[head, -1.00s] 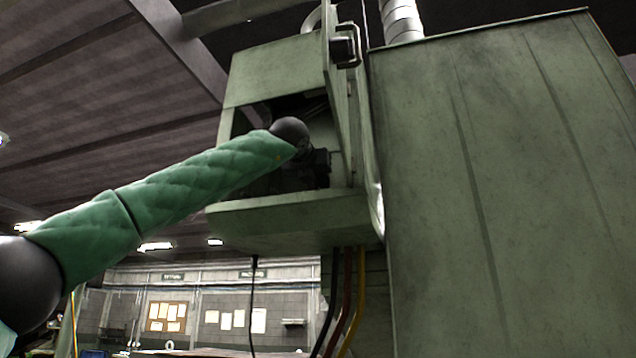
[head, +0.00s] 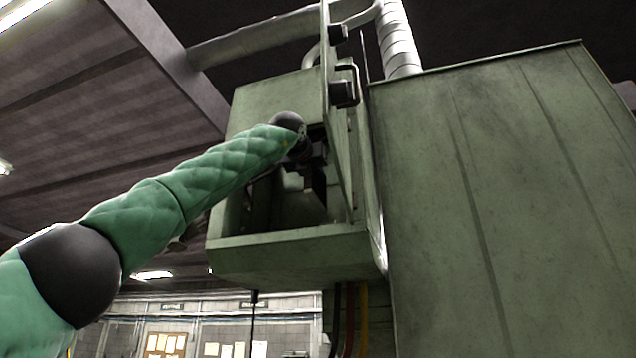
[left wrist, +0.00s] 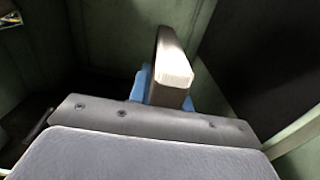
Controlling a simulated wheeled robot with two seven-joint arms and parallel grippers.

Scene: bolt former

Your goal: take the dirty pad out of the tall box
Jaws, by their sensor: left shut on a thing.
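The tall box (head: 285,252) is a green metal housing with an open front, fixed to the left of a large green machine. My left arm reaches into its opening from the left. My left gripper (head: 312,182) is dark and inside the opening, partly hidden by my wrist. In the left wrist view, its blue fingers (left wrist: 166,92) are shut on a thin slab, pale on its near edge and brownish on its side, which I take for the dirty pad (left wrist: 172,65). The slab stands out beyond the fingers. My right gripper is not in view.
An open door (head: 338,130) with black handles stands edge-on at the box's right. The large green machine body (head: 490,200) fills the right side. A ribbed duct (head: 398,40) rises behind. Cables hang below the box. The space left of the box is free apart from my arm.

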